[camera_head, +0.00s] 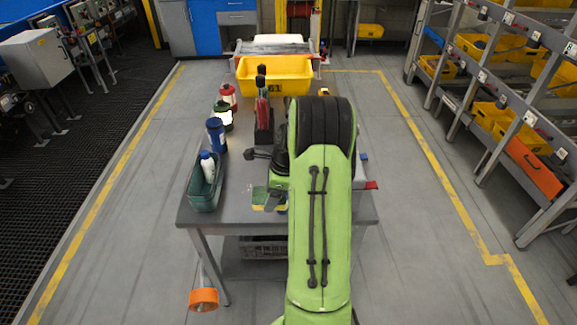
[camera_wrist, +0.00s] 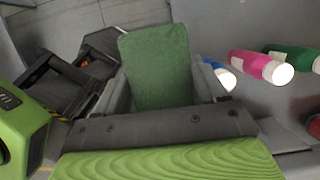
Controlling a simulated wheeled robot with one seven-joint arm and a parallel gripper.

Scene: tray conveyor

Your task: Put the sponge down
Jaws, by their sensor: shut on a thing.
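The sponge (camera_wrist: 155,62) is a dark green, rough-faced block in the wrist view. It stands out between the two grey fingers of my gripper (camera_wrist: 160,92), which is shut on it. The grey table surface (camera_wrist: 265,100) shows to the right of it; I cannot tell whether the sponge touches the table. In the head view my green and black arm reaches over the table (camera_head: 240,205) and hides the gripper's fingers and the sponge. A small green and yellow patch (camera_head: 268,198) shows beside the arm near the table's front; I cannot tell what it is.
On the table's left stand a dark green bin (camera_head: 205,203) with a white bottle, a blue bottle (camera_head: 216,134), a green and white jar (camera_head: 222,116) and a red bottle (camera_head: 228,96). A red tool (camera_head: 263,115) stands mid-table. A yellow crate (camera_head: 285,92) is at the back.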

